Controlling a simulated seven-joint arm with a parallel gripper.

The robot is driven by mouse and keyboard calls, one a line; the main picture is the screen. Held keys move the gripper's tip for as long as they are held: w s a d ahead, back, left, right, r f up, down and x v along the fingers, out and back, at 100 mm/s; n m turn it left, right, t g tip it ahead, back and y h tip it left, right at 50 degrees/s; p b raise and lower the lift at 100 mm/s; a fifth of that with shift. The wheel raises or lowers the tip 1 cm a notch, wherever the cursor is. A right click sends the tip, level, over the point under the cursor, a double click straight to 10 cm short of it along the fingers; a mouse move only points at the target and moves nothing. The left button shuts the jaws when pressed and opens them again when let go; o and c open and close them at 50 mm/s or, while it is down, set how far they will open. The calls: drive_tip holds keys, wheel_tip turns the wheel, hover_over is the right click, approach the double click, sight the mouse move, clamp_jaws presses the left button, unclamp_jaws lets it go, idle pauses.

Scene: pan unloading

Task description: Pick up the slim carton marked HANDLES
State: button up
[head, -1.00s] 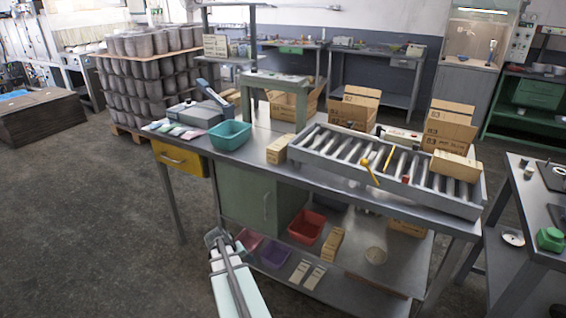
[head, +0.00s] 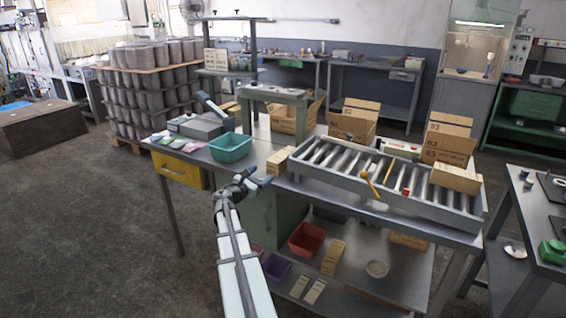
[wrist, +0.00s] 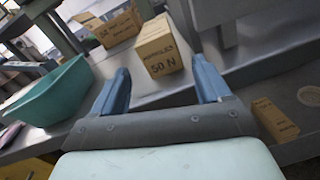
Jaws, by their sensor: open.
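The slim carton (head: 280,161) is a tan box on the steel bench, just left of the roller conveyor. In the wrist view the carton (wrist: 158,45) shows blurred dark print that looks like HANDLES, with "50 N" below. My gripper (head: 254,183) is at the bench's front edge, in front and to the left of the carton. In the wrist view my gripper (wrist: 160,80) has its two blue fingers spread and empty. The carton appears ahead, between the fingertips and apart from them.
A teal bin (head: 230,147) stands left of the carton. The roller conveyor (head: 330,153) bounds it on the right. A green-framed stand (head: 272,92) rises behind. Another carton (head: 333,257) is on the lower shelf.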

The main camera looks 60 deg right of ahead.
sight(272, 166)
drive_tip(key=d+n, duration=0.1)
drive_tip(key=d, duration=0.3)
drive_tip(key=d+n, duration=0.1)
drive_tip(key=d, duration=0.3)
drive_tip(key=shift+n, duration=0.4)
drive_tip(key=shift+s+d+r, duration=0.1)
drive_tip(key=shift+d, duration=1.4)
drive_tip(key=shift+s+d+r, duration=0.1)
drive_tip(key=shift+d, duration=1.35)
drive_tip(key=shift+c, duration=0.2)
drive_tip(key=c, duration=0.8)
drive_tip(key=shift+c, duration=0.3)
drive_tip(key=shift+r, duration=0.15)
